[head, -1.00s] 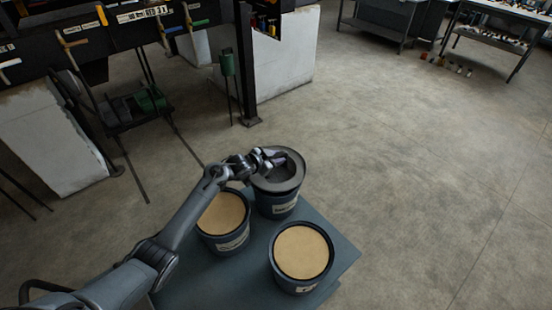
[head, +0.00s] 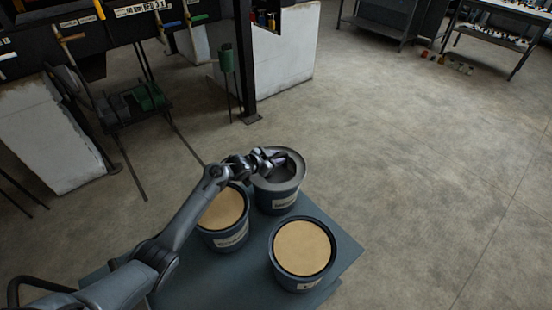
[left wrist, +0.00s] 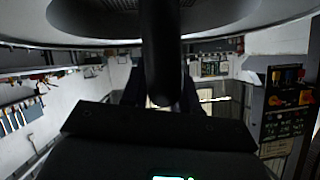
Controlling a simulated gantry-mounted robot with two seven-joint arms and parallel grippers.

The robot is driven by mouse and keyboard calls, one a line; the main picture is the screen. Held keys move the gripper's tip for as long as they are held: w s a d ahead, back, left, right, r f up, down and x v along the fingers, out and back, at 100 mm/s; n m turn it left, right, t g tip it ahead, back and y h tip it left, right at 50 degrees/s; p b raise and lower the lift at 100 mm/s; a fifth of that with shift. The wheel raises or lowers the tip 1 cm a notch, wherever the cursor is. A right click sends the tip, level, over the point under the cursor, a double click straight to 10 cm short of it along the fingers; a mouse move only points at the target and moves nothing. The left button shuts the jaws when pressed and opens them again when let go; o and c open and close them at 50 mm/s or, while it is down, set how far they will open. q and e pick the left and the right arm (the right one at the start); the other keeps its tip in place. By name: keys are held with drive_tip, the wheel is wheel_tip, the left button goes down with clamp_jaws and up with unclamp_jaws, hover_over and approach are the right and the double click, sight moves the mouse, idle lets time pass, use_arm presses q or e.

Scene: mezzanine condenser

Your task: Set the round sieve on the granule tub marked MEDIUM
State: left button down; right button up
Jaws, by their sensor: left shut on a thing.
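The round sieve (head: 265,182) is a dark grey ring with a sunken middle, at the top of the far granule tub (head: 268,201). I cannot tell whether it rests on the rim or hangs just above it. In the left wrist view the sieve's underside and mesh fill the top. Two more tubs of tan granules, a left one (head: 222,209) and a near one (head: 302,248), stand close by. Their labels are too small to read surely. My right gripper is out of view.
The tubs stand on a blue-grey platform (head: 340,247). A dark post (head: 246,70) and a workbench with hanging tools (head: 110,35) stand behind on the left. Tables (head: 497,30) are at the far right. The concrete floor to the right is clear.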

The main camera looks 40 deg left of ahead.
use_arm(q)
drive_tip(key=shift+f+b, duration=0.35)
drive_tip(key=shift+f, duration=0.15)
drive_tip(key=c, duration=0.8)
unclamp_jaws()
